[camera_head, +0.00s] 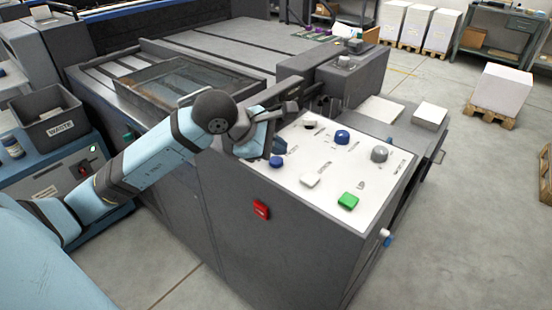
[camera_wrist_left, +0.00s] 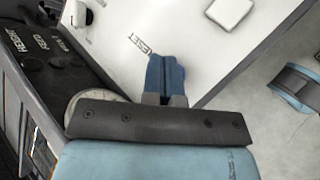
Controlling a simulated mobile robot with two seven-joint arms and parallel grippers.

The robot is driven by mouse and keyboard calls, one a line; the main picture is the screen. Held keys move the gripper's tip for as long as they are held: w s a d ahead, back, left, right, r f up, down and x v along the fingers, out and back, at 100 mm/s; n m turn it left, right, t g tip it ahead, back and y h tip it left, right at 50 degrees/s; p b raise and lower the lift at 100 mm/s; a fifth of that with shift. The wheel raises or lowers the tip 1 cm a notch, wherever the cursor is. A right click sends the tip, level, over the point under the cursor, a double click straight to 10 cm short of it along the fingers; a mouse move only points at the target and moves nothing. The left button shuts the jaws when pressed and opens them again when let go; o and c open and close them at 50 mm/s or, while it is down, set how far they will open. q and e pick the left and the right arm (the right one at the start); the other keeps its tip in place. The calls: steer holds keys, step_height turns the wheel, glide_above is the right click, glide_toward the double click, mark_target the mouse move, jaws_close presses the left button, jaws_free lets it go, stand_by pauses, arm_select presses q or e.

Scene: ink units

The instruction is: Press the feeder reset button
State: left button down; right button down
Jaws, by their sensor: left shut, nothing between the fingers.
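The white control panel (camera_head: 330,160) carries several buttons: a blue one (camera_head: 342,137), a grey one (camera_head: 379,154), a white one (camera_head: 310,180) and a green one (camera_head: 348,201). My left gripper (camera_head: 277,150) is shut and empty over the panel's left edge. In the left wrist view its blue fingertips (camera_wrist_left: 165,75) are together, close over the panel beside a partly readable label (camera_wrist_left: 140,44). A dark blue spot (camera_head: 276,161) shows at the fingertips; I cannot tell whether it is a button, nor whether they touch. Which button is the feeder reset is unreadable. My right gripper is out of view.
A red switch (camera_head: 261,209) sits on the cabinet's front face. A dark raised housing (camera_head: 345,75) stands behind the panel. A waste bin (camera_head: 48,117) is at the left. Open floor (camera_head: 460,200) lies to the right.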

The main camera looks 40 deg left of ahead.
mark_target(277, 162)
arm_select(q)
steer(key=shift+r+p, duration=1.25)
steer(key=shift+r, duration=1.3)
